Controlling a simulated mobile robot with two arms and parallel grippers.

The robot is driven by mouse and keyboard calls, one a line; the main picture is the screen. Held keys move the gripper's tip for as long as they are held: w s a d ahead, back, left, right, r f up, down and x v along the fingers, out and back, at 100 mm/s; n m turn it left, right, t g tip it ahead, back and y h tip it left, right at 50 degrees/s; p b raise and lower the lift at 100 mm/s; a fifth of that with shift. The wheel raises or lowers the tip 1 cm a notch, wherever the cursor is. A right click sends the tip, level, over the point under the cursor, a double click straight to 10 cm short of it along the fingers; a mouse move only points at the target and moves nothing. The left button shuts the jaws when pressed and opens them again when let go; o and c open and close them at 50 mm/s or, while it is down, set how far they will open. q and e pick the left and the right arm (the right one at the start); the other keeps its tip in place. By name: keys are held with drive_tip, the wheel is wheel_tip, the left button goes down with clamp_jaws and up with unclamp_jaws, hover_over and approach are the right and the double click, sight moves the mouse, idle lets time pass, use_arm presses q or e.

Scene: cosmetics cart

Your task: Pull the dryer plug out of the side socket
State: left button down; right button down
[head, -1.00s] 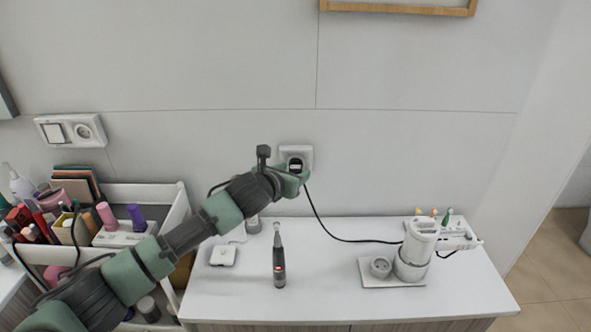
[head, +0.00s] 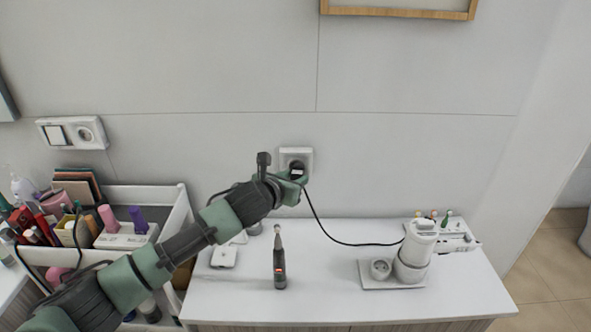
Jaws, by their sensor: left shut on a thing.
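My left gripper (head: 293,181) is at the wall socket (head: 306,152) and is shut on the black dryer plug (head: 297,169). The plug shows in front of the lower part of the white socket plate. I cannot tell whether its pins are clear of the socket, since plug and gripper cover the holes. The black cord (head: 331,236) hangs from the plug and runs right across the table to the white dryer (head: 416,246) on its stand (head: 378,285). My right gripper is not in view.
A dark electric toothbrush (head: 279,265) stands on the white table (head: 330,295) under my left arm. A white box (head: 224,257) lies beside it. A cosmetics cart (head: 180,215) is at left, partly behind my arm. Another wall socket (head: 86,133) is at far left.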

use_arm(q)
drive_tip(key=shift+s+r, duration=0.15)
drive_tip(key=shift+s, duration=0.25)
drive_tip(key=shift+s+p, duration=1.1)
drive_tip(key=shift+s, duration=0.45)
